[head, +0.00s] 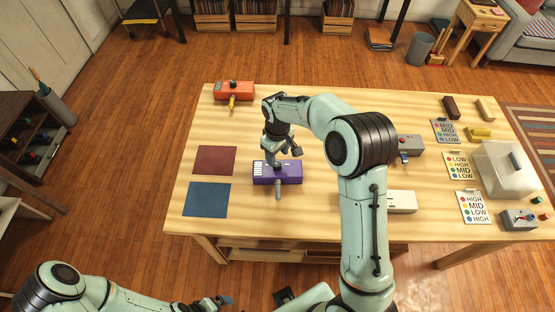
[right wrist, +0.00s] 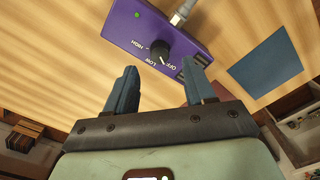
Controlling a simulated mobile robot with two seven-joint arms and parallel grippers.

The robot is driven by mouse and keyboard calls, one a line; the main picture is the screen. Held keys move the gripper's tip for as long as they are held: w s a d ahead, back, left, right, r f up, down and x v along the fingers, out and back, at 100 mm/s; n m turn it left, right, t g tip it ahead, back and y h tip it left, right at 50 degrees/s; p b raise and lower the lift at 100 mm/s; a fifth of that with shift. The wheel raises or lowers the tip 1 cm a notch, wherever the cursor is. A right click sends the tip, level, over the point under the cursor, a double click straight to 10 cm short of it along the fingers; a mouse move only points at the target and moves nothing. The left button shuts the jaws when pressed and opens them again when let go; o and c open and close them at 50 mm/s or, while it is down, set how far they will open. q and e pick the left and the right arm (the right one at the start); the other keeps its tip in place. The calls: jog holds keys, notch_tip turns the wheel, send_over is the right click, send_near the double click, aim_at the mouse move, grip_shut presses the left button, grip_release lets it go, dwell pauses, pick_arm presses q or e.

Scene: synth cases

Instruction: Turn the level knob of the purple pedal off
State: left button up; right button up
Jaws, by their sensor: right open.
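The purple pedal (head: 288,171) lies on the wooden table, with a cable plug at its near side. In the right wrist view the purple pedal (right wrist: 118,22) shows a black level knob (right wrist: 160,48) with OFF, LOW and HIGH labels. The knob's white mark points toward the OFF/LOW side; I cannot tell exactly which label. A green light shows on the pedal. My right gripper (head: 282,156) is open above the pedal, its blue fingers (right wrist: 160,78) apart and short of the knob, holding nothing. My left gripper (head: 216,302) is low at the bottom edge, its jaws unclear.
A red mat (head: 214,160) and a blue mat (head: 206,200) lie left of the pedal. An orange pedal (head: 234,91) is at the back, a grey one (head: 409,144) and a white one (head: 402,202) to the right. Label cards and a clear-lidded box (head: 507,170) fill the right end.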

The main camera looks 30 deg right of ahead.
aim_at(277, 165)
notch_tip(277, 165, up, 8)
jog(key=shift+r+p, duration=0.25)
jog(key=shift+p, duration=0.05)
jog(key=shift+s, duration=0.1)
dwell(0.4)
